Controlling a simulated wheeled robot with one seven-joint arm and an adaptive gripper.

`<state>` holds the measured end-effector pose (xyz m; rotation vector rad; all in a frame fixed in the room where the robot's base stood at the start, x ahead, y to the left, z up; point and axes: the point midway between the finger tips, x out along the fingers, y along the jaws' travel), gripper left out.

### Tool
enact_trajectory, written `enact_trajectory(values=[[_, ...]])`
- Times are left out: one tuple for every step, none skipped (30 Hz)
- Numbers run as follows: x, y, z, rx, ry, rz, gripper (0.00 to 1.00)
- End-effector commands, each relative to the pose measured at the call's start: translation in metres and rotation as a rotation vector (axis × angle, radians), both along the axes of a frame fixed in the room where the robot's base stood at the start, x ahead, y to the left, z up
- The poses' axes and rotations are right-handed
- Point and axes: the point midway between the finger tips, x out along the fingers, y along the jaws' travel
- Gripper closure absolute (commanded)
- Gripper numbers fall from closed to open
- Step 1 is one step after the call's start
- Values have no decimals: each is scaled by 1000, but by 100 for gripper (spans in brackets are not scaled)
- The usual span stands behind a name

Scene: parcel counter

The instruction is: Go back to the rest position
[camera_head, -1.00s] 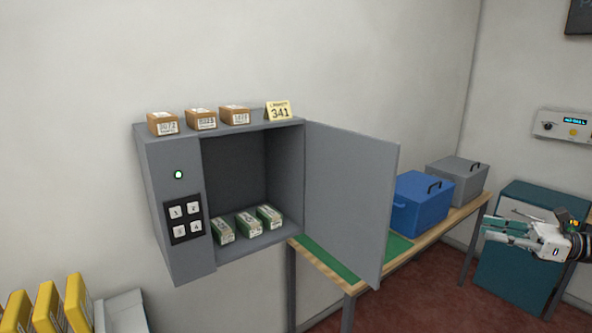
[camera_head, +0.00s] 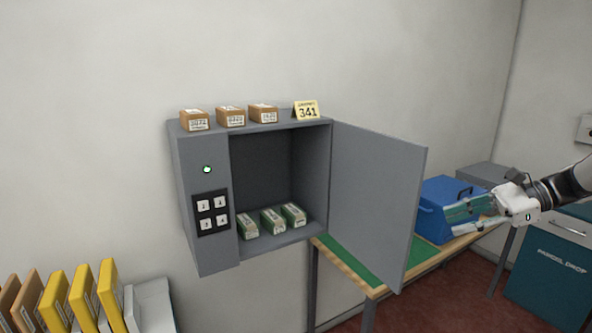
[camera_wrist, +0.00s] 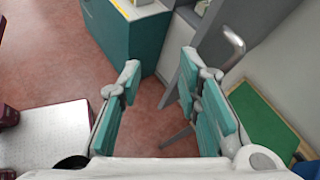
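My gripper (camera_head: 468,213) is at the right of the head view, in front of the blue box (camera_head: 434,207) in that picture.
Brown boxes (camera_head: 231,117) and a yellow card (camera_head: 306,110) reading 341 stand on the locker. A table with a green mat (camera_head: 348,260) is below. A teal parcel drop cabinet (camera_head: 548,272) is at the right. Yellow parcels (camera_head: 82,299) stand at lower left.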

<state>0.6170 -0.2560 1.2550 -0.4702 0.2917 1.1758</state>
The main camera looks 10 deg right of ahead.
Motion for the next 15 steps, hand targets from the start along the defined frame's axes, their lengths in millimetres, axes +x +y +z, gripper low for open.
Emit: enact_trajectory(values=[[0,27,10,-74,-8,59,69],[-1,40,13,-116,-11,90,69],[-4,56,16,-174,-19,133,69],[-7,68,19,-218,-26,165,69],[-10,80,22,-260,-34,198,69],[-15,96,25,-316,-48,243,69],[-19,107,27,-358,-58,275,69],[-23,117,29,-400,-70,309,69],[-30,130,32,-456,-87,354,69],[-35,140,35,-496,-102,385,69],[-41,149,37,-537,-118,420,69],[-49,161,39,-591,-139,465,69],[-55,169,41,-630,-158,499,69],[-61,176,42,-669,-176,532,69],[-70,186,44,-723,-202,576,69]])
